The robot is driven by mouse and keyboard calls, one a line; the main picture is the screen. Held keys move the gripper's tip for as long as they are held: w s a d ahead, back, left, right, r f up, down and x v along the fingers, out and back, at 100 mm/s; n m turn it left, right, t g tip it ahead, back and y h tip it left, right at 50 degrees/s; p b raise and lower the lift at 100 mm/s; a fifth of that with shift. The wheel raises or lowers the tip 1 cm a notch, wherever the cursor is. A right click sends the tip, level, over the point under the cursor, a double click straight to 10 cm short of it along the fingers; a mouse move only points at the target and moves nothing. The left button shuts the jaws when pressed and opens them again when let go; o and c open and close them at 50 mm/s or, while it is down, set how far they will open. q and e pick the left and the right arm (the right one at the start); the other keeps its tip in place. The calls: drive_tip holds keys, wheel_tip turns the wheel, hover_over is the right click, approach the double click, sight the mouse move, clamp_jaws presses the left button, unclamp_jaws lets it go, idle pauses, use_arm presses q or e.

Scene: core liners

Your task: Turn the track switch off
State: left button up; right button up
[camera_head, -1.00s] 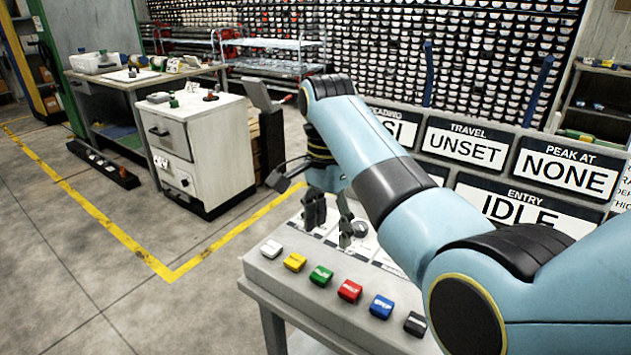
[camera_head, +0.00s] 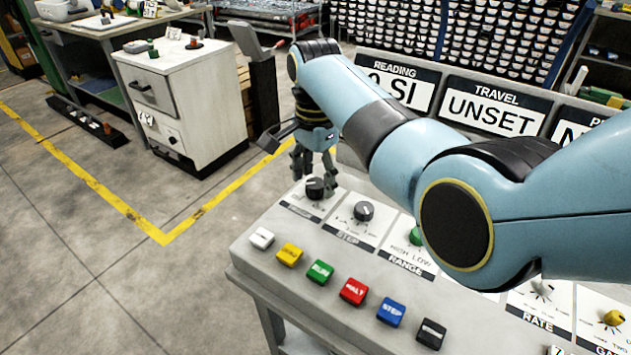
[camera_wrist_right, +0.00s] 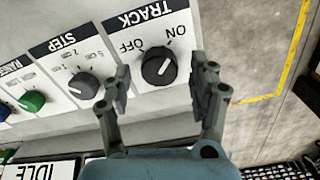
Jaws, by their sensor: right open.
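The track switch is a dark round knob on the console's leftmost label, seen in the head view (camera_head: 315,188) and in the right wrist view (camera_wrist_right: 159,66). The wrist view shows it upside down, with TRACK, ON and OFF printed around it. Its pale pointer line appears to aim toward ON. My right gripper (camera_head: 313,181) is over the knob, fingers pointing down. In the wrist view the open fingers (camera_wrist_right: 160,92) stand on either side of the knob, with a gap to each side. My left gripper is not in view.
The STEP knob (camera_head: 363,211) is next to the track knob, and the green RANGE knob (camera_head: 416,237) lies beyond it. A row of coloured buttons, including the red HALT button (camera_head: 353,291), runs along the console's front. A white cabinet (camera_head: 190,110) stands on the floor behind.

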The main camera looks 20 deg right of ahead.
drive_tip(key=shift+f, duration=0.75)
drive_tip(key=c, duration=1.1)
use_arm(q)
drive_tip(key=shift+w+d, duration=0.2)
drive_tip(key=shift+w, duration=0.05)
use_arm(e)
drive_tip(key=shift+c, duration=0.2)
